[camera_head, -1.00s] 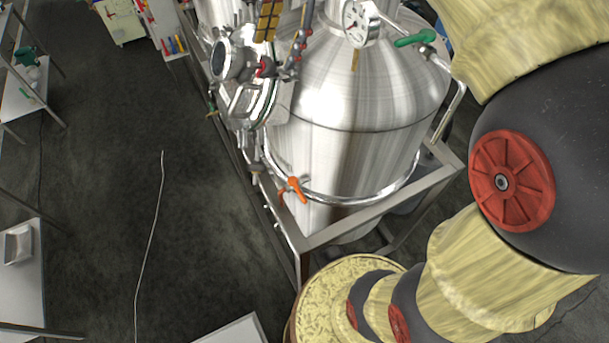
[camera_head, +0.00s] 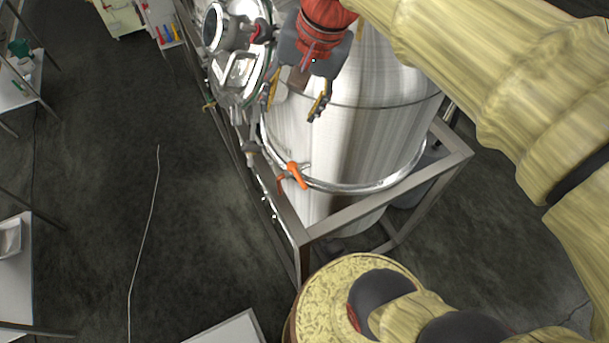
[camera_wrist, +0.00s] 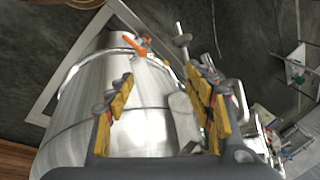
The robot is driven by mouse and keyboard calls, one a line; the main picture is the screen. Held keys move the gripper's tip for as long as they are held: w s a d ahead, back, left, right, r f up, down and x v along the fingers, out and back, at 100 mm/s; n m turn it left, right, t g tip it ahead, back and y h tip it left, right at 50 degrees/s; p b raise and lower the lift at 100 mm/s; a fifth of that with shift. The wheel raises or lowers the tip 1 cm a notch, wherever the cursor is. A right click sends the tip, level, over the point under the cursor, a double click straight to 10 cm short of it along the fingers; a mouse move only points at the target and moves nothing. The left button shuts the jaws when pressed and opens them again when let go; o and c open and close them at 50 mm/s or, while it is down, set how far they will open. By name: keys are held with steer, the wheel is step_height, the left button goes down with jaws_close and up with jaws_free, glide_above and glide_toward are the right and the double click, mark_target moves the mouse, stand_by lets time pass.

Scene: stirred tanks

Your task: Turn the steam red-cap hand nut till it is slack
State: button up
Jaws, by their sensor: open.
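A small red part (camera_head: 260,31), which looks like a red cap, shows at the upper rim of the round glazed hatch (camera_head: 237,72) on the steel tank's left side. I cannot tell for certain that it is the steam hand nut. My gripper (camera_head: 294,100) hangs in front of the tank, to the right of the hatch and lower than the red part. Its yellow-padded fingers are spread and hold nothing. In the wrist view, my gripper (camera_wrist: 163,97) is open with the shiny tank wall behind it. The hatch is partly hidden behind the right finger there.
The steel tank (camera_head: 345,130) stands in a square metal frame (camera_head: 385,193). An orange-handled valve (camera_head: 293,175) sticks out low on the tank. Shelves (camera_head: 15,265) stand at the far left, with open dark floor (camera_head: 190,220) between. A thin cable (camera_head: 145,235) lies on it.

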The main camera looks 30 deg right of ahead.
steer(key=s+f+n+b, duration=0.2)
steer(key=f+b, duration=0.2)
steer(key=f, duration=0.3)
steer(key=s+f+n+t+h+b, duration=0.1)
steer(key=s+f+n+b, duration=0.1)
steer(key=f+b, duration=0.3)
step_height(320, 180, down, 3)
steer(key=shift+s+f+n, duration=0.1)
steer(key=shift+s+n, duration=0.3)
steer(key=shift+s, duration=0.1)
steer(key=shift+a, duration=0.1)
step_height(320, 180, up, 30)
steer(key=n+g+h+p, duration=0.5)
steer(key=n+p, duration=1.7)
glide_above(258, 25)
steer(key=a, duration=0.3)
steer(key=shift+w+r, duration=0.15)
steer(key=shift+r, duration=0.05)
steer(key=shift+n+g, duration=0.3)
steer(key=shift+n, duration=0.3)
steer(key=shift+w+p+x, duration=0.2)
steer(key=shift+p+x, duration=0.05)
steer(key=shift+x, duration=1.55)
steer(key=shift+w+p+x, duration=0.15)
steer(key=shift+p+x, duration=0.1)
steer(key=shift+x, duration=1.6)
steer(key=shift+s, duration=0.1)
steer(key=shift+c, duration=1.3)
